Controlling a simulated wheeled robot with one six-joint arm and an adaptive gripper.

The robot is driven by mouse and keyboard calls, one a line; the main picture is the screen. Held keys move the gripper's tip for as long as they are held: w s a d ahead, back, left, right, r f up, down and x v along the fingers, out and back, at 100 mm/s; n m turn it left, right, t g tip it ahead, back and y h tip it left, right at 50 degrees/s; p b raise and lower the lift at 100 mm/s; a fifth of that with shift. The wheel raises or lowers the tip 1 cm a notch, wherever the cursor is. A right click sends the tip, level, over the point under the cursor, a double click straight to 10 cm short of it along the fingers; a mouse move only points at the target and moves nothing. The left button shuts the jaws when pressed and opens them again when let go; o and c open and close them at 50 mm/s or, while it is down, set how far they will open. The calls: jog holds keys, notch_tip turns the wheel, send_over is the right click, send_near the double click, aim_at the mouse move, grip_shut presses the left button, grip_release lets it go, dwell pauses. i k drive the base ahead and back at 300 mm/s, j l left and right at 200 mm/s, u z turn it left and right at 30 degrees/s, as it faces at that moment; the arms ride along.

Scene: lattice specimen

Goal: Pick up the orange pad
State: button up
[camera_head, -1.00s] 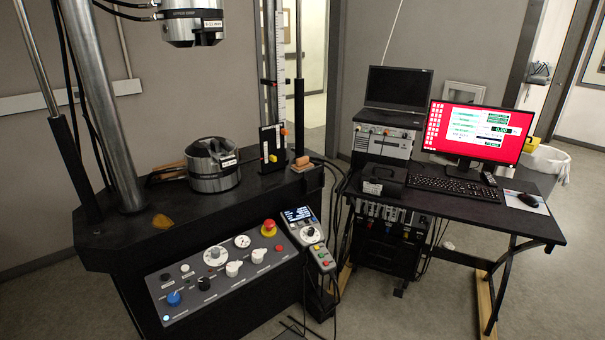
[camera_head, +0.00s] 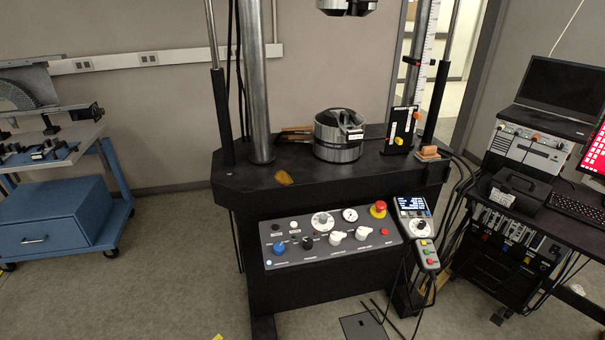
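A small flat amber-orange piece (camera_head: 283,178) lies on the black top of the testing machine, near its front edge, right of the thick steel column's foot. A small orange-brown block (camera_head: 429,152) sits at the right end of the same top. I cannot tell for certain from this view which of the two is the orange pad. Both are small in the picture and nothing covers them. My gripper is not in view.
The machine's black top (camera_head: 242,180) carries a round steel grip (camera_head: 338,136) between the two pieces. A control panel (camera_head: 330,238) slopes below. A computer desk (camera_head: 570,225) stands right, a blue cart (camera_head: 62,215) left. Floor is clear between cart and machine.

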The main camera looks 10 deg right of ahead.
aim_at(429, 153)
jog(key=i+l+z, duration=0.15)
jog(key=l, duration=0.2)
jog(key=i+l+z, duration=0.15)
jog(key=l, duration=0.2)
jog(key=l+z, duration=0.15)
jog(key=l, duration=0.15)
jog(key=i+l+z, duration=0.15)
jog(key=i+l, duration=0.05)
jog(key=l, duration=0.1)
